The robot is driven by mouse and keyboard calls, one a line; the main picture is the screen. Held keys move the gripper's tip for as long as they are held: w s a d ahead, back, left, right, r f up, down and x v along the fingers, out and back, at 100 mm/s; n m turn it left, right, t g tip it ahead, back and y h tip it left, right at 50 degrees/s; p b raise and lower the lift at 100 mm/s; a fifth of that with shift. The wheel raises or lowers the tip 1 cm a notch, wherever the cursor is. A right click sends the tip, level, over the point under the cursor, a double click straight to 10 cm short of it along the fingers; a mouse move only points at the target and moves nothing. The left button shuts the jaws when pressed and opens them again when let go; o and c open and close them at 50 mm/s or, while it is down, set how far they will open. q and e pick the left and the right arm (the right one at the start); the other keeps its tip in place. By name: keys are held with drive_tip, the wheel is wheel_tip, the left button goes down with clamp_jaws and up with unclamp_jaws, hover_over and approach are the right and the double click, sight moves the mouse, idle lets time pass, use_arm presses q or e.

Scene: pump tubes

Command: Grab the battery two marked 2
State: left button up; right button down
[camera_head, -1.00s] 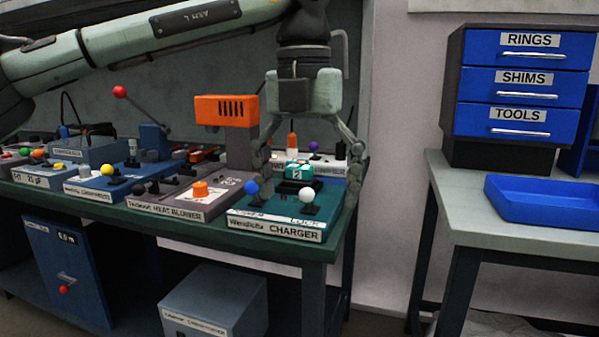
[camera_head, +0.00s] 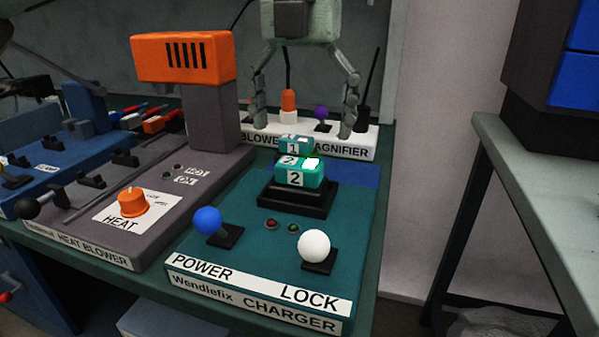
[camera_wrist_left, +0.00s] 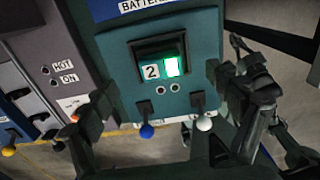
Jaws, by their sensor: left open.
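The battery marked 2 (camera_head: 300,177) is a small teal block with white labels, sitting in the black socket of the teal charger (camera_head: 235,262). A block marked 1 (camera_head: 294,146) shows just behind it. In the left wrist view battery 2 (camera_wrist_left: 151,71) lies in its socket, with a bright patch beside the number. My left gripper (camera_head: 303,130) is open and empty, fingers spread and pointing down, above and behind battery 2 in the head view. In the wrist view its fingers (camera_wrist_left: 155,100) show on both sides of the charger. My right gripper is not in view.
A blue-knobbed POWER lever (camera_head: 208,221) and a white-knobbed LOCK lever (camera_head: 314,245) stand at the charger's front. The orange-topped heat blower (camera_head: 183,57) rises to its left. A separate bench (camera_head: 540,170) stands right.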

sight(299, 163)
use_arm(q)
drive_tip(key=f, duration=0.3)
drive_tip(key=s+f, duration=0.1)
drive_tip(key=f, duration=0.1)
drive_tip(key=shift+a+f, duration=0.15)
drive_tip(key=shift+f, duration=0.2)
drive_tip(key=shift+w+f, duration=0.1)
drive_tip(key=shift+f, duration=0.35)
drive_tip(key=c, duration=1.8)
